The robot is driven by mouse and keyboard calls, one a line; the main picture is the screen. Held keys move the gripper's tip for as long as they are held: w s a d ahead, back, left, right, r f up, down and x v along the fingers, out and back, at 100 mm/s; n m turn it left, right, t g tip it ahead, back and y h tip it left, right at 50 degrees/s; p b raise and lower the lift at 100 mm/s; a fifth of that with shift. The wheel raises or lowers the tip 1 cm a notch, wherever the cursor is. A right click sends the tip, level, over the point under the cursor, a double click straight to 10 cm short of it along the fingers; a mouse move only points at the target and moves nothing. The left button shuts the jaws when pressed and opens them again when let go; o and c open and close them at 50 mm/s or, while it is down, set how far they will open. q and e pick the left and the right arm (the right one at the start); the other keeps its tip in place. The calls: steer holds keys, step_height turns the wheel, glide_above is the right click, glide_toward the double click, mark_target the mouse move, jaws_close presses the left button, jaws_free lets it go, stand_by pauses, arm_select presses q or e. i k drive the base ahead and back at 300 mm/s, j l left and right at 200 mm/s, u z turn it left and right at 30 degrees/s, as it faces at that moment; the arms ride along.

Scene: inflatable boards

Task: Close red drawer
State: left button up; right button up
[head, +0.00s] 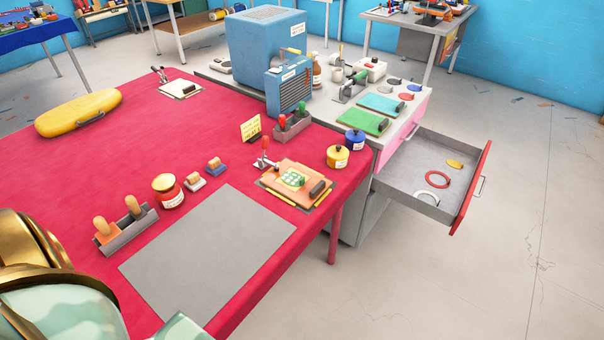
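The red drawer (471,190) is pulled far out of the grey cabinet at the right. Its red front faces right and carries a pale bar handle (481,179). Inside the grey drawer tray lie a red ring (437,179), a yellow piece (454,164) and a pale ring-like piece at the near side. A gold and pale green part of my own body fills the lower left corner. No gripper fingers show, and neither gripper is near the drawer in this view.
A red table (232,184) with a grey mat (208,259), jars and tools fills the middle and left. Its leg stands near the cabinet. The floor (520,240) right of the drawer is clear.

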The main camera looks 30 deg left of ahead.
mark_target(403, 175)
steer(key=l+u, duration=0.1)
steer(key=l, duration=0.55)
steer(key=k+l+u, duration=0.15)
steer(key=l, duration=0.5)
steer(key=l+u, duration=0.1)
steer(key=l, duration=0.55)
steer(key=i+u, duration=0.15)
steer(key=i, duration=0.25)
steer(key=i+l+u, duration=0.1)
steer(key=i, duration=0.25)
steer(key=l, duration=0.1)
